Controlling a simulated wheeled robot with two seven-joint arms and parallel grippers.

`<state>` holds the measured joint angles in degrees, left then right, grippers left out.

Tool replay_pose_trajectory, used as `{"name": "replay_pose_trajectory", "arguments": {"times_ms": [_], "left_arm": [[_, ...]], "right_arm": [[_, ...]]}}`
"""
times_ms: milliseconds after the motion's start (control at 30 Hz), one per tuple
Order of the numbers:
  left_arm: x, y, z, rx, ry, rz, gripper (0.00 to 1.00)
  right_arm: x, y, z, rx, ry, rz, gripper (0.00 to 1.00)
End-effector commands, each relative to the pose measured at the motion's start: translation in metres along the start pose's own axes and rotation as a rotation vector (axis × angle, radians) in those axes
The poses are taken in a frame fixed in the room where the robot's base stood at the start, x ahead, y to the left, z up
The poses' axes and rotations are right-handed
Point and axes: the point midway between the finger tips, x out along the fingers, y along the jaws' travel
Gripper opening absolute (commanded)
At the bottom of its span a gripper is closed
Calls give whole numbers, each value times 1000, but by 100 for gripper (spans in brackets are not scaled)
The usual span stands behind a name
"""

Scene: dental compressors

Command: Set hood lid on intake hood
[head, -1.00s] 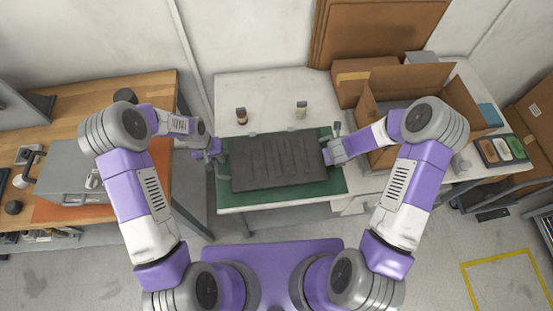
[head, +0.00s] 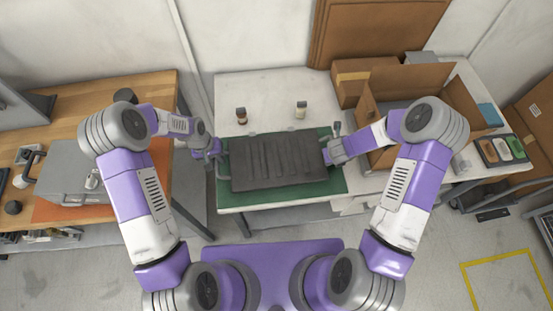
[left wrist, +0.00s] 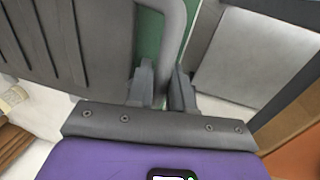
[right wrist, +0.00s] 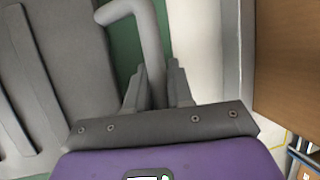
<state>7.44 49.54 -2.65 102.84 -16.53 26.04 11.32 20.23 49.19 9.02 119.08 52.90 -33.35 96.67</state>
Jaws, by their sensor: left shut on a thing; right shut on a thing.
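The hood lid (head: 278,163) is a dark grey, ribbed rectangular panel over a green mat (head: 285,196) on the white table, with a bar handle at each short side. My left gripper (head: 216,154) is shut on the lid's left handle, which runs between its fingers in the left wrist view (left wrist: 174,35). My right gripper (head: 332,153) is shut on the right handle, also seen in the right wrist view (right wrist: 148,28). The lid looks about level. I cannot make out the intake hood separately, nor tell whether the lid rests on anything.
Two small bottles (head: 241,116) (head: 301,109) stand behind the lid. An open cardboard box (head: 440,80) is at the right, near a tray of coloured items (head: 502,149). A wooden bench with a grey case (head: 75,172) is at the left. The table's back is mostly clear.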

Motion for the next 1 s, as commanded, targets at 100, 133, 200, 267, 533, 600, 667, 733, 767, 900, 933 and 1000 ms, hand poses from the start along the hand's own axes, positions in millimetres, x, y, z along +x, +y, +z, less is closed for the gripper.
{"name": "replay_pose_trajectory", "arguments": {"times_ms": [100,133,200,267,533,600,667,733,767,900,933,1000], "left_arm": [[-1,-1,-1,-1,3,-1,0],[-1,0,-1,-1,3,-1,0],[-2,0,-1,-1,3,-1,0],[-4,0,-1,-1,4,-1,0],[-20,3,-2,-1,6,0,0],[-26,4,-2,-1,7,0,0],[-31,5,-2,-1,7,0,0],[-37,6,-2,-1,7,-1,0],[-40,6,-2,-1,7,-1,0],[-48,8,-2,-2,7,-1,0],[-49,8,-2,-2,7,-1,0],[-51,8,-2,-2,7,-1,0]], "right_arm": [[0,0,-2,-4,5,0,0],[0,0,-2,-4,5,0,0],[0,-1,-2,-4,5,0,0],[-2,-1,-2,-4,5,0,0],[-17,-4,6,-4,3,-1,0],[-22,-6,8,-4,2,-1,0],[-27,-7,10,-4,2,-1,0],[-33,-8,13,-4,2,-1,0],[-35,-9,14,-4,2,-1,0],[-43,-10,17,-4,2,-1,0],[-44,-11,18,-4,2,-1,0],[-46,-11,18,-4,1,-1,0]]}}
